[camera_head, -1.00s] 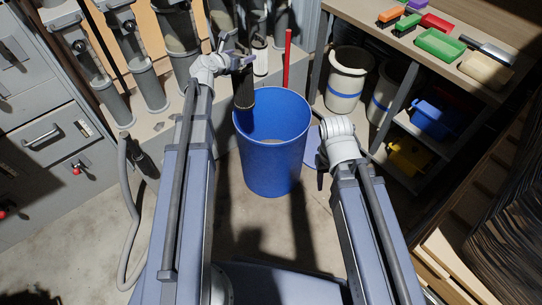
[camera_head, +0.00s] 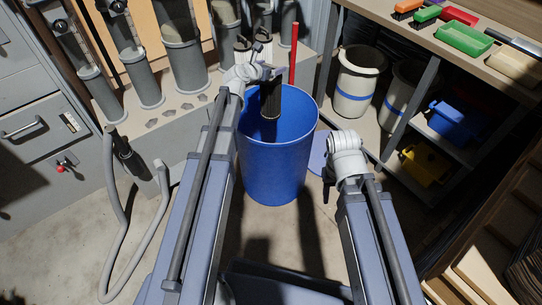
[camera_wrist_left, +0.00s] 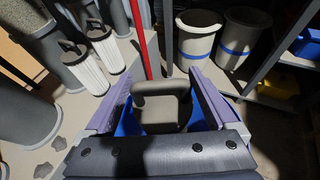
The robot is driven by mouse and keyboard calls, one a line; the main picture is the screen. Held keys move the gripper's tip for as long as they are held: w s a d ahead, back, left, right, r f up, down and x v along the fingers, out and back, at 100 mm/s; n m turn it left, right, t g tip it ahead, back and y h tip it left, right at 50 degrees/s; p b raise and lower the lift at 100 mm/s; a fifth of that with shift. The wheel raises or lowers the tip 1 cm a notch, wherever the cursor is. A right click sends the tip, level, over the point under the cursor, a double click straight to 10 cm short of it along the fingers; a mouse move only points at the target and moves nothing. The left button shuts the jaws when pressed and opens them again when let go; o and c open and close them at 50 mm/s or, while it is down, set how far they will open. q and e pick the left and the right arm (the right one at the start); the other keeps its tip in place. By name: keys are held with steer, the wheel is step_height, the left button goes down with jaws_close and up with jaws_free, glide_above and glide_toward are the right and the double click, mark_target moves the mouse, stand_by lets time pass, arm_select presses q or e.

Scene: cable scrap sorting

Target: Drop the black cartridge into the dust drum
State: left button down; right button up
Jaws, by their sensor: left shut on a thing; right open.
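The black cartridge (camera_head: 271,101) hangs upright from my left gripper (camera_head: 268,74) in the head view. Its lower end shows against the open mouth of the blue dust drum (camera_head: 274,170). The cartridge's lower end is hidden in that view. My right gripper (camera_head: 327,182) is open and empty, low to the right of the drum; its fingers are mostly hidden.
White pleated cartridges (camera_wrist_left: 82,68) stand on the ledge behind the drum, near a red pole (camera_head: 293,52). Grey tubes (camera_head: 185,60) line the back left. Pale buckets (camera_head: 355,85) stand at the right by a shelf bench (camera_head: 440,50) holding coloured trays. A grey hose (camera_head: 118,215) lies left.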

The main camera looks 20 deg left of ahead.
mark_target(265, 83)
arm_select(q)
steer(key=shift+f, duration=0.1)
step_height(265, 83, down, 6)
steer(key=b, duration=0.6)
jaws_free()
steer(key=p+v, duration=0.3)
steer(key=v, duration=0.5)
steer(key=shift+d, duration=0.1)
steer(key=shift+w, duration=0.1)
